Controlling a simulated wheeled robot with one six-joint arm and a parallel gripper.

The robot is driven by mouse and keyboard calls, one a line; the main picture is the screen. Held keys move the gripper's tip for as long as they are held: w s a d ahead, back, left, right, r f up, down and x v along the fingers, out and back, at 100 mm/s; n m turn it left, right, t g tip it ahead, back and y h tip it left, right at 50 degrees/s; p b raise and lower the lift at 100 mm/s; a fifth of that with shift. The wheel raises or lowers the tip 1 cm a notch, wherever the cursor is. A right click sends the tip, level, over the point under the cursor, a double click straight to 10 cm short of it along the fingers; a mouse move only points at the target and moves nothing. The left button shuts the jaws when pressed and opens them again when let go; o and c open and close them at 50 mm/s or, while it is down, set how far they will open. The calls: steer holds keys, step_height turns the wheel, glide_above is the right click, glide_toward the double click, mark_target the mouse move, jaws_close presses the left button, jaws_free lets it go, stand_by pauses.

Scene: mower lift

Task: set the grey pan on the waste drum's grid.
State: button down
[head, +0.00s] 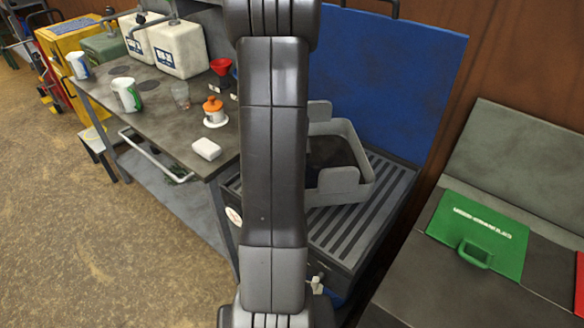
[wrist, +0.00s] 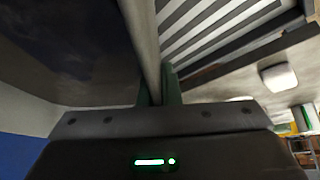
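The grey pan (head: 338,184) is in the head view, right of my arm and over the slatted grid (head: 352,236) of the waste drum, toward its back. My arm hides the pan's left part. I cannot tell whether the pan rests on the grid or hangs just above it. Its inside looks dark. In the wrist view the pan's wall (wrist: 143,35) runs between the two green fingers of my gripper (wrist: 158,88), which is shut on it. The grid (wrist: 215,30) shows beyond that wall. The gripper is hidden behind my arm in the head view.
A blue lid (head: 385,80) stands raised behind the grid. A workbench (head: 155,110) at the left carries white canisters (head: 178,48), mugs, an orange-topped pot (head: 213,108) and a white block (head: 206,149). A grey bin with a green flap (head: 478,235) stands at the right. Open floor lies at the left front.

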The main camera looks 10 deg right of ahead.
steer(key=shift+w+d+f+b, duration=0.5)
steer(key=shift+w+d+f, duration=0.05)
steer(key=shift+w+d, duration=0.15)
steer(key=shift+s+a+f+b, duration=0.1)
steer(key=shift+f+b, duration=0.9)
steer(key=shift+b, duration=0.1)
steer(key=shift+f, duration=0.1)
step_height(320, 180, down, 3)
steer(key=b, duration=0.3)
steer(key=shift+f, duration=0.1)
steer(key=shift+d+f+b, duration=0.2)
steer(key=shift+f+b, duration=0.05)
steer(key=shift+b, duration=0.25)
steer(key=c, duration=2.1)
jaws_free()
steer(key=shift+f, duration=0.2)
steer(key=o, duration=0.5)
steer(key=shift+c, duration=0.2)
